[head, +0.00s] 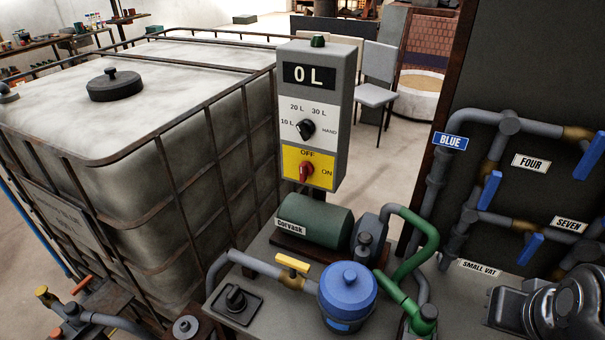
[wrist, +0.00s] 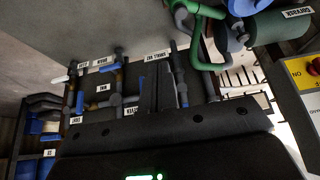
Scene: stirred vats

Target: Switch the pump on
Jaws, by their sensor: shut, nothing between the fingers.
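The control box (head: 318,110) stands upright behind the pump and reads 0 L. On its yellow plate (head: 320,180) a red switch knob (head: 306,171) seems to point up at OFF, with ON to its right. Above it is a black dial (head: 305,128) marked in litres and HAND. The green Corvask pump (head: 315,222) sits below the box. In the wrist view, turned over, the red knob (wrist: 314,67) shows at the right edge. My gripper (wrist: 157,72) is shut and empty, apart from the knob, with dark pipework behind its fingers.
A blue-lidded filter (head: 347,290), a yellow-handled valve (head: 292,264) and green hose (head: 408,245) crowd the bench before the box. A large caged tank (head: 200,120) stands left. Pipes with blue valve handles (head: 490,190) fill the right board. My grey arm shows at lower right.

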